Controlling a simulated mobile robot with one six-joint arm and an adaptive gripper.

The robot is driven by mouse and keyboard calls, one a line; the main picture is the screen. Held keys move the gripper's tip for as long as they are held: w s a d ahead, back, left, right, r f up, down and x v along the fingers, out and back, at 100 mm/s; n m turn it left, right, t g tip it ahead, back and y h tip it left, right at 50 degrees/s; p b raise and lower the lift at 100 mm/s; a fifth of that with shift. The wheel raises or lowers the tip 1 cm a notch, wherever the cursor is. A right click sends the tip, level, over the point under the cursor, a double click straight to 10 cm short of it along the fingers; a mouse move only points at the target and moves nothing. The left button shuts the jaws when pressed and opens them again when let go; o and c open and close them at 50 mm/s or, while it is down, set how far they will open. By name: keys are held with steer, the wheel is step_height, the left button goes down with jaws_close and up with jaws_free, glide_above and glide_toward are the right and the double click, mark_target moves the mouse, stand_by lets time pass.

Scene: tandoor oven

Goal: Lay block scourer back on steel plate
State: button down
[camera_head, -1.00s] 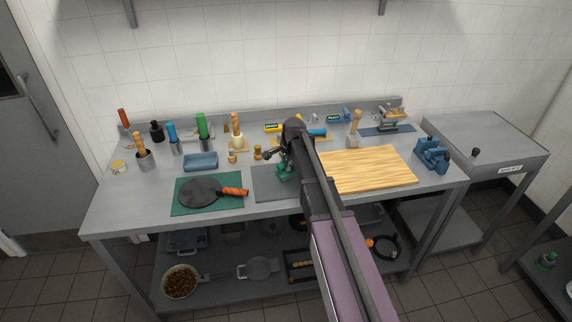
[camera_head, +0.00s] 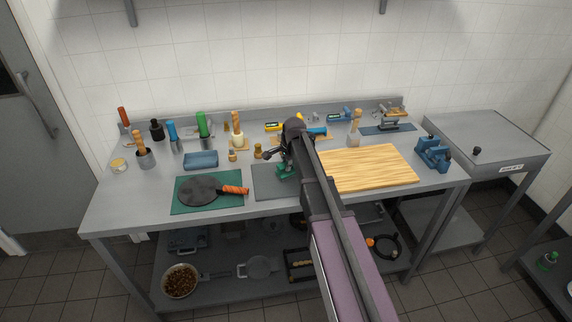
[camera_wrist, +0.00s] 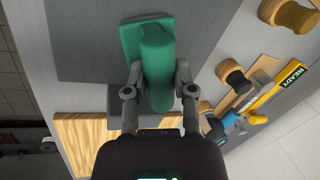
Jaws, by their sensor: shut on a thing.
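The block scourer (camera_wrist: 157,62) is green, with a flat base and a rounded grip on top. My gripper (camera_wrist: 157,88) is shut on the grip, one finger on each side. In the head view the scourer (camera_head: 286,171) shows as a small green patch under my gripper (camera_head: 284,163), partly hidden by the arm. The steel plate (camera_head: 264,190) is a flat dark grey sheet on the bench, and it fills much of the wrist view (camera_wrist: 90,45). The scourer is over the plate; I cannot tell whether it touches it.
A green mat (camera_head: 210,207) with a dark round pan lies left of the plate. A wooden board (camera_head: 365,170) lies to the right. Small brass-coloured pieces (camera_head: 258,152) and a blue-handled tool (camera_head: 317,132) are behind. A blue block (camera_head: 201,161) stands back left.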

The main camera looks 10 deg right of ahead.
steer(key=shift+f, duration=0.25)
steer(key=shift+c, duration=1.8)
jaws_free()
steer(key=o, duration=0.4)
steer(key=shift+c, duration=0.2)
steer(key=shift+r, duration=0.2)
steer(key=a+p+v, duration=0.1)
steer(key=p+v, duration=0.7)
steer(key=shift+d+r, duration=0.35)
steer(key=shift+d, duration=0.2)
steer(key=shift+s, duration=0.15)
